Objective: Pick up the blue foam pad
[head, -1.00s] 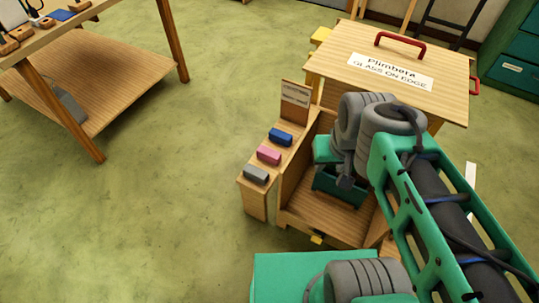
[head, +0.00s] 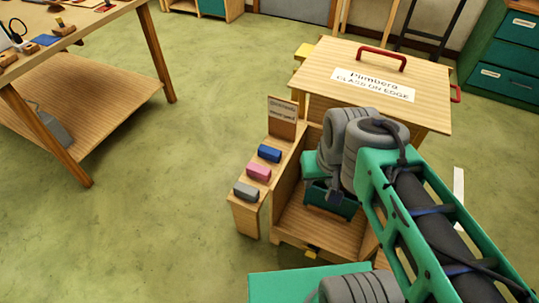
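The blue foam pad (head: 269,153) lies on a narrow wooden ledge (head: 247,222) in the head view, left of the wooden cart. It is the farthest of three pads, just in front of a small upright sign board (head: 283,116). A pink pad (head: 258,172) and a grey pad (head: 246,191) lie nearer on the same ledge. My green and grey arm reaches in from the lower right. Its end, with my gripper (head: 333,188), is over the open wooden compartment, right of the blue pad and apart from it. The fingers cannot be made out clearly.
The wooden cart (head: 331,57) has a red handle on its lid and a lettered label. A workbench (head: 80,103) with small items stands at the left. Green drawers (head: 508,58) are at the far right. Open floor (head: 190,165) lies between bench and ledge.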

